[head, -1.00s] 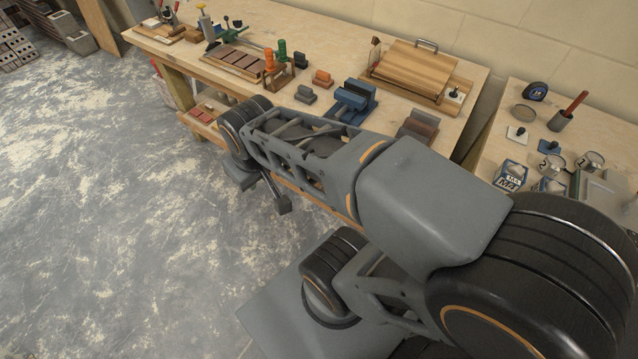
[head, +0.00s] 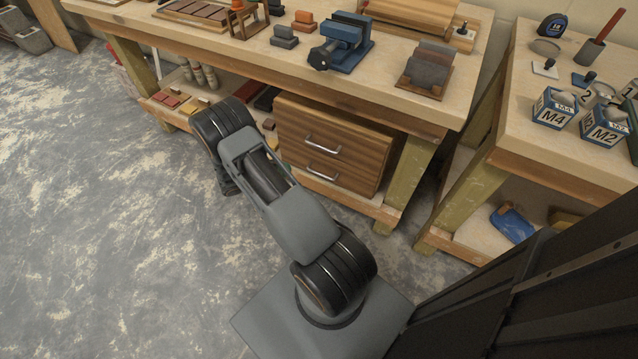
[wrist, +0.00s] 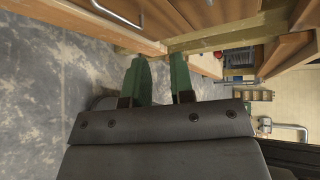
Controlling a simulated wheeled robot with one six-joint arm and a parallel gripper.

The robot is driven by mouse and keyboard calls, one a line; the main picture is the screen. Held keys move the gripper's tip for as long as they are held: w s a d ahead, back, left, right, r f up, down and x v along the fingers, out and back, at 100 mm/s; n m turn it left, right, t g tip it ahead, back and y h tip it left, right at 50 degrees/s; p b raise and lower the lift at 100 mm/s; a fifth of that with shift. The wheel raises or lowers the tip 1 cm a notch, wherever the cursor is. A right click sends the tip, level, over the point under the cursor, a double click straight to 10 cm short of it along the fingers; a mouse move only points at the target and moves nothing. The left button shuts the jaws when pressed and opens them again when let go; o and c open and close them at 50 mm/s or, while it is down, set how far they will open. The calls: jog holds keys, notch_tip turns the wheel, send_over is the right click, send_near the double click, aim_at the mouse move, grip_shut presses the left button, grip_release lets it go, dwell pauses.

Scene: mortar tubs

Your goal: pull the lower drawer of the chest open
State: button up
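The wooden chest (head: 365,160) stands on the low shelf under the workbench, with two drawers that look shut. The lower drawer (head: 352,182) has a metal bar handle (head: 322,173); the upper drawer has a similar handle (head: 323,143). In the wrist view, a bar handle (wrist: 116,14) shows at the top edge, beyond the fingertips; which drawer it belongs to is hard to tell. My gripper (wrist: 160,70) has two green fingers apart, with nothing between them. In the head view my arm hides the fingers; its end is left of the chest.
The shelf's front board (wrist: 95,24) and a bench leg (head: 408,180) lie close to the chest. Tools and blocks, such as a blue vise (head: 340,42), are on the workbench (head: 225,48). A second bench (head: 520,105) stands right. The floor at left is clear.

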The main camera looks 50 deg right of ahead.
aim_at(319, 173)
notch_tip(319, 173, down, 11)
jog(key=d+n+t+h+b, duration=0.2)
jog(key=n+b, duration=0.1)
jog(key=n, duration=0.3)
jog(key=shift+s+b+x, duration=0.15)
jog(key=shift+b+x, duration=0.2)
jog(key=shift+x, duration=1.9)
jog(key=shift+s+b+x, duration=0.15)
jog(key=shift+b+x, duration=0.25)
jog(key=shift+x, duration=1.85)
jog(key=shift+s+b+x, duration=0.15)
jog(key=shift+b+x, duration=0.2)
jog(key=shift+x, duration=1.85)
jog(key=shift+f, duration=0.1)
grip_shut()
